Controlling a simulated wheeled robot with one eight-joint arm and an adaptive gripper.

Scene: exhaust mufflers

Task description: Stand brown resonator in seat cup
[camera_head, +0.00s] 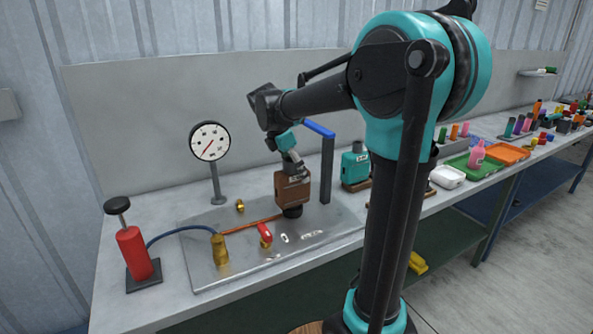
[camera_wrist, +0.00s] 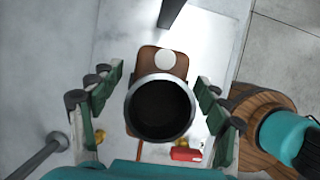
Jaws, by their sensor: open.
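The brown resonator (camera_head: 293,188) stands roughly upright on the black seat cup (camera_head: 292,211) on the metal plate; how deep its lower end sits is hard to tell. Its grey upper pipe points up toward my gripper (camera_head: 286,143). In the wrist view, the round pipe mouth fills the middle, with the resonator's brown body (camera_wrist: 160,62) and a pale round mark behind it. My gripper (camera_wrist: 157,92) is open, one finger on each side of the pipe with visible gaps. The seat cup is hidden in the wrist view.
A blue-topped black post (camera_head: 327,165) stands close right of the resonator. A teal resonator (camera_head: 355,164) is farther right. A dial gauge (camera_head: 210,142), a red pump (camera_head: 133,253), a brass fitting (camera_head: 220,249) and a red valve (camera_head: 265,234) are to the left and front.

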